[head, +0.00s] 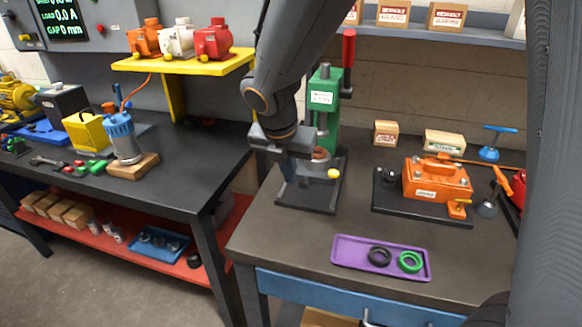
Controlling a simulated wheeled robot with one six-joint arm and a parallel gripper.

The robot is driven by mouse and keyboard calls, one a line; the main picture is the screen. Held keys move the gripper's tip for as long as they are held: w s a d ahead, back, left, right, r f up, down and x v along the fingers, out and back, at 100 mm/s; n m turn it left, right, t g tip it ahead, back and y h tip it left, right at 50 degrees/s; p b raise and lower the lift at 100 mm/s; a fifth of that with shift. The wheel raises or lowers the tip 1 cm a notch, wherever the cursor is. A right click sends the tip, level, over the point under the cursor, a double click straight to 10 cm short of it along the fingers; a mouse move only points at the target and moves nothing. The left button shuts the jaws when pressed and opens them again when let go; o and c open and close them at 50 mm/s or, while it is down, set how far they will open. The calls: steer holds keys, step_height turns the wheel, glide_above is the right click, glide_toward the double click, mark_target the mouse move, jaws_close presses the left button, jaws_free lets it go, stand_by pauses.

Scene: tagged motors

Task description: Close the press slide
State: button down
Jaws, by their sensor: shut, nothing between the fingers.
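The green press (323,97) stands at the back left of the right-hand bench, with a red-handled lever (348,48) at its upper right. Its dark base (318,200) reaches forward and carries a round metal part with a reddish top (320,158) below the ram, and a yellow knob (333,173) at the right. I cannot tell from this view how far the slide stands out. My gripper (288,172) is shut and empty, pointing down at the left side of the press base. My arm and gripper hide the press's left side. Whether the gripper touches the slide is unclear.
A purple tray (345,260) with a black ring and a green ring lies at the bench front. An orange housing (437,180) on a dark plate stands to the right. A gap separates this bench from the left bench (190,180).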

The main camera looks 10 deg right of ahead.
steer(key=x, duration=0.7)
steer(key=shift+s, duration=0.1)
steer(key=shift+w+d+f+p, duration=0.1)
steer(key=shift+w+d+p, duration=0.15)
steer(key=shift+w, duration=0.3)
steer(key=shift+w+d+p, duration=0.2)
steer(key=shift+w, duration=0.35)
steer(key=shift+w+d+f+p, duration=0.1)
steer(key=shift+w+d+p, duration=0.25)
steer(key=shift+w, duration=0.45)
steer(key=shift+d, duration=0.1)
